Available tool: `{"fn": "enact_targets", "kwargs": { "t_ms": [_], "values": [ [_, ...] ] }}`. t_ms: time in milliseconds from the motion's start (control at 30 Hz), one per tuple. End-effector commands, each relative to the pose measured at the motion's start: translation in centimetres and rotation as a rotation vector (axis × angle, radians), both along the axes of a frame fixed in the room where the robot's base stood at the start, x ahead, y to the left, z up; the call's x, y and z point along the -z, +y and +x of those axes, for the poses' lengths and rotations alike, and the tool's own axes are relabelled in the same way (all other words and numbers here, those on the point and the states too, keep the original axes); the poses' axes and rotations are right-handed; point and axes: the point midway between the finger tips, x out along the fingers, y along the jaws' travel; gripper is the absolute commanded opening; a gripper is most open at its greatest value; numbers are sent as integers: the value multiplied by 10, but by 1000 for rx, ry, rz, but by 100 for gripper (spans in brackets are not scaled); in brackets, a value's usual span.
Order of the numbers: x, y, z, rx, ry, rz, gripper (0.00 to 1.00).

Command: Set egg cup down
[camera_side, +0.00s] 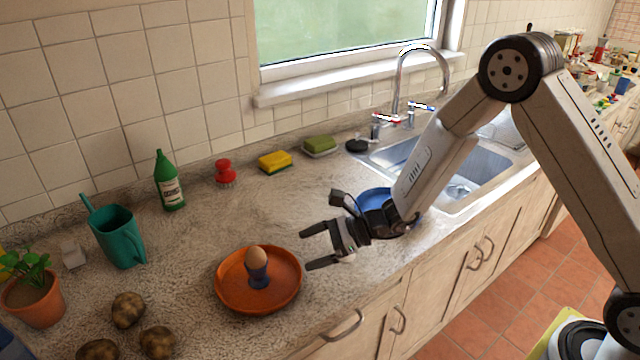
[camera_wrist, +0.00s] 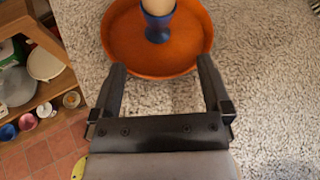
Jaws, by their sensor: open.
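A blue egg cup (camera_side: 258,275) with a brown egg (camera_side: 257,257) in it stands upright in an orange dish (camera_side: 229,300) on the counter. In the wrist view the egg cup (camera_wrist: 158,27) is at the top, inside the dish (camera_wrist: 125,50), with the egg cut off by the frame's edge. My gripper (camera_side: 304,249) is open and empty, to the right of the dish and apart from the egg cup. In the wrist view my gripper's fingers (camera_wrist: 161,68) point toward the dish, with the egg cup beyond their tips.
A teal watering can (camera_side: 119,237), a potted plant (camera_side: 36,297) and several potatoes (camera_side: 128,309) are to the left. A green bottle (camera_side: 169,182), red brush (camera_side: 224,172) and sponge (camera_side: 275,161) line the back. A blue bowl (camera_side: 375,195) is behind my gripper, near the sink.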

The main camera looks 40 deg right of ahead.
Motion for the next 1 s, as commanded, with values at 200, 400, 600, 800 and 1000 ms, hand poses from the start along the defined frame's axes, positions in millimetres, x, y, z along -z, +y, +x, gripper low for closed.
{"fn": "enact_targets", "kwargs": {
  "t_ms": [200,400,600,800,1000],
  "values": [
    [-3,-5,-4,-1,0,0,99],
    [-3,-5,-4,-1,0,0,99],
    [-3,-5,-4,-1,0,0,99],
    [-3,-5,-5,-11,-1,-8,99],
    [-5,-4,-19,-82,-10,-65,99]
  ]
}}
